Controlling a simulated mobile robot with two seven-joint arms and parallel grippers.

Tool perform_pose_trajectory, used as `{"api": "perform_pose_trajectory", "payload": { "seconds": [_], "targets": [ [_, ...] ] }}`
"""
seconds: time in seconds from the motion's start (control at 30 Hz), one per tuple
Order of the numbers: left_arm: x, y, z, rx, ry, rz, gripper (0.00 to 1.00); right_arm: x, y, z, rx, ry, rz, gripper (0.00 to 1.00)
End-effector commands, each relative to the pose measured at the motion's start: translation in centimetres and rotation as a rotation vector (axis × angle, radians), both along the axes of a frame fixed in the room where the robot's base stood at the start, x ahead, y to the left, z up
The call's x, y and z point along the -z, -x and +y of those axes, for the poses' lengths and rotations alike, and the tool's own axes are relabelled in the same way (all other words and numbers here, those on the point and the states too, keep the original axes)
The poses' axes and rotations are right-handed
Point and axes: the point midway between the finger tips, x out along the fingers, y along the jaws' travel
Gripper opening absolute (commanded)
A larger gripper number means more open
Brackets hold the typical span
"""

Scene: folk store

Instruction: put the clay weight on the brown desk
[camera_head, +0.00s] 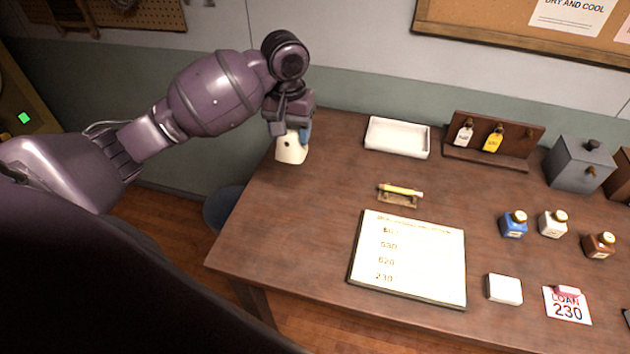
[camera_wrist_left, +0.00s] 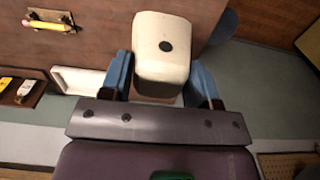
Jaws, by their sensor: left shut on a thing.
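The clay weight (camera_head: 291,149) is a cream block with rounded edges and a dark round spot. My left gripper (camera_head: 290,130) points down and is shut on it, over the far left corner of the brown desk (camera_head: 310,230). In the left wrist view the weight (camera_wrist_left: 162,50) sits between the two blue fingers of my left gripper (camera_wrist_left: 162,82). I cannot tell whether its underside touches the desk. My right gripper is not in view.
A white tray (camera_head: 397,155) stands right of the weight, beside a wooden rack (camera_head: 487,163) with tags. A pencil on a holder (camera_head: 398,202), a price board (camera_head: 352,265), small bottles (camera_head: 513,230) and a white block (camera_head: 504,290) occupy the desk. Its left part is clear.

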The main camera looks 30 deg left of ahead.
Motion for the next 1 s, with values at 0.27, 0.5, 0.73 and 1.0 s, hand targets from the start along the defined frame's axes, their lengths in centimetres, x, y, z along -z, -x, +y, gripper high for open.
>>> {"api": "perform_pose_trajectory", "payload": {
  "seconds": [0.27, 0.5, 0.73, 1.0],
  "targets": [
    [6.1, 0.1, 0.0, 0.0, 0.002, 0.005, 0.23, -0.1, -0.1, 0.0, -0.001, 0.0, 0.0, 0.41],
    [11.1, 0.1, 0.0, 0.0, 0.002, 0.004, 0.23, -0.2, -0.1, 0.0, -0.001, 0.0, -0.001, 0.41],
    [14.1, 0.0, 0.0, 0.001, 0.001, 0.002, 0.23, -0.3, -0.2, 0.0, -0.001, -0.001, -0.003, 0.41],
    [15.9, 0.1, 0.0, 0.001, 0.0, 0.002, 0.23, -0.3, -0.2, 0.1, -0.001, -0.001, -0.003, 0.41]
  ]
}}
